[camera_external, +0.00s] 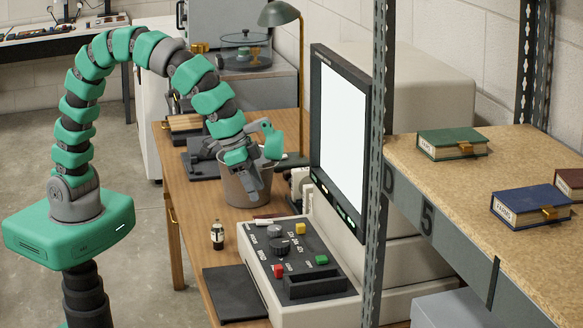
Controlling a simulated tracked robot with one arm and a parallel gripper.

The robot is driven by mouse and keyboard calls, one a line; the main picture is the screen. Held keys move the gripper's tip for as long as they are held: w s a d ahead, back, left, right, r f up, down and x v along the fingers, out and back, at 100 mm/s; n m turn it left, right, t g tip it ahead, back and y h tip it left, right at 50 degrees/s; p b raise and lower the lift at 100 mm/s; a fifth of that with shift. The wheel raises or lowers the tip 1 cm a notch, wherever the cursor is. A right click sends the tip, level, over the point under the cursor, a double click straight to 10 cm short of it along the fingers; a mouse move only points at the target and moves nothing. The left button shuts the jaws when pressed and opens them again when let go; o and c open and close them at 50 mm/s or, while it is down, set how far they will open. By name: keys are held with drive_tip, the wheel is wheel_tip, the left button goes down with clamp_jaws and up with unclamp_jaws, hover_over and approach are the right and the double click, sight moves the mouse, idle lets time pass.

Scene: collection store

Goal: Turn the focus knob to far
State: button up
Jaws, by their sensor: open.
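A control panel (303,258) with a dark top and pale sides stands on the wooden desk in front of a lit screen (343,135). Round dark knobs sit on its upper part: a front one (276,246) and another just behind it (276,231). Their labels and pointers are too small to read, so I cannot tell which is the focus knob or its setting. My gripper (258,178) is open and empty at the grey bin (236,184), behind the panel and apart from the knobs. Its fingertips are partly unclear against the bin.
A metal shelf post (377,160) rises at the right. A desk lamp (280,14) stands behind.

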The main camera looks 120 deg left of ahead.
sight(274, 227)
drive_tip(key=b+x, duration=0.1)
drive_tip(key=x, duration=0.9)
drive_tip(key=shift+w+f, duration=0.15)
drive_tip(key=shift+w, duration=0.05)
drive_tip(key=c, duration=1)
